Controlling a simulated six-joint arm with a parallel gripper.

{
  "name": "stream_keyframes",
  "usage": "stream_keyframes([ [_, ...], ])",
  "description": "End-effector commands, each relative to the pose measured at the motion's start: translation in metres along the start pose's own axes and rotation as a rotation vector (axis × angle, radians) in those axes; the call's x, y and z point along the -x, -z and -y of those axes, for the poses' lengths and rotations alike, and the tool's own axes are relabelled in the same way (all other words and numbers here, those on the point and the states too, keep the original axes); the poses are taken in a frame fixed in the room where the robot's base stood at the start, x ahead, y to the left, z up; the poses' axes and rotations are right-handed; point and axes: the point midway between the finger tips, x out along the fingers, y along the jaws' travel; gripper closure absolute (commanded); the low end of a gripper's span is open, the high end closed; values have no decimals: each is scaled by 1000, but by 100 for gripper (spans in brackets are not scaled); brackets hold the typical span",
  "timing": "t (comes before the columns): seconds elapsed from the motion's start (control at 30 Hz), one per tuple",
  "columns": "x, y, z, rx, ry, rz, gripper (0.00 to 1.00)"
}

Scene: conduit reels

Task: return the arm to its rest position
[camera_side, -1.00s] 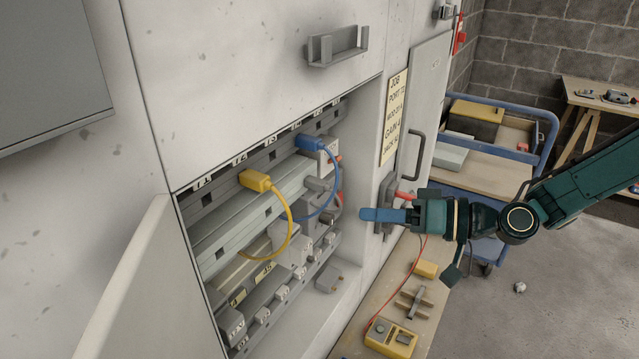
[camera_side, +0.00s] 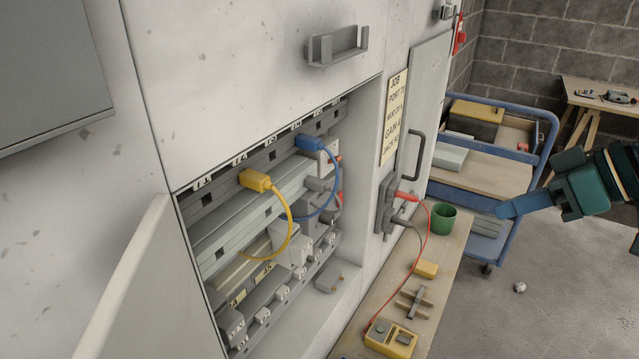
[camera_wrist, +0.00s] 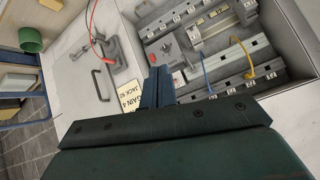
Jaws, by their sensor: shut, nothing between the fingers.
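My gripper (camera_side: 506,211) is at the right of the side view, in front of the blue cart and clear of the cabinet. Its blue fingers are together with nothing between them. In the wrist view the closed fingers (camera_wrist: 158,86) point toward the cabinet, with a gap of air before it. The cabinet's open bay holds a yellow plug with its cable (camera_side: 256,181) and a blue plug with its cable (camera_side: 310,143). Both cables loop down to the lower modules. The arm behind the gripper is mostly outside the side view.
A wooden bench (camera_side: 449,260) below the cabinet carries a green cup (camera_side: 443,218), a yellow meter (camera_side: 391,338) with a red lead, and small parts. The blue cart (camera_side: 540,150) stands behind. The cabinet door (camera_side: 130,290) hangs open at left.

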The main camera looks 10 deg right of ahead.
Motion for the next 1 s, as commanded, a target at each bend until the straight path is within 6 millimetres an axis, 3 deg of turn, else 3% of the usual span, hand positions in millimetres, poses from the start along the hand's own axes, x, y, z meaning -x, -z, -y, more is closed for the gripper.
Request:
stream_keyframes([
  [0.6, 133, -99, -32, -172, -374, 184, 100],
  [0.8, 164, -133, -33, -260, -455, 224, 100],
  [1.0, 177, -150, -32, -309, -489, 243, 100],
])
